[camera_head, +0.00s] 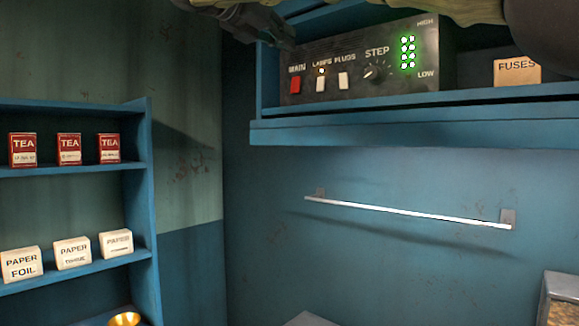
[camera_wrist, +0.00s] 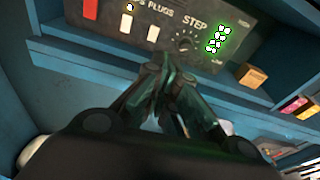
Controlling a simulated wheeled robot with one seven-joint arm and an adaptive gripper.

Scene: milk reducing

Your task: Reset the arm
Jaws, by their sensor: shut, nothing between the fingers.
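My gripper (camera_head: 270,28) is at the top of the head view, just in front of the upper left of the black control panel (camera_head: 335,72). In the wrist view my gripper (camera_wrist: 163,62) has its fingertips together below the panel's step knob, with nothing between them. The panel (camera_wrist: 205,30) has a red MAIN switch (camera_head: 295,85), two white switches, a STEP knob (camera_head: 372,72) and lit green lamps (camera_head: 407,53) between HIGH and LOW. A small orange lamp (camera_head: 321,70) glows above the LAMPS switch. My arm covers part of the top edge.
The blue shelf (camera_head: 400,128) holds the panel and a FUSES box (camera_head: 517,71). A white rail (camera_head: 405,211) is on the wall below. A left shelf (camera_head: 90,176) holds TEA boxes (camera_head: 69,149) and PAPER boxes (camera_head: 72,253).

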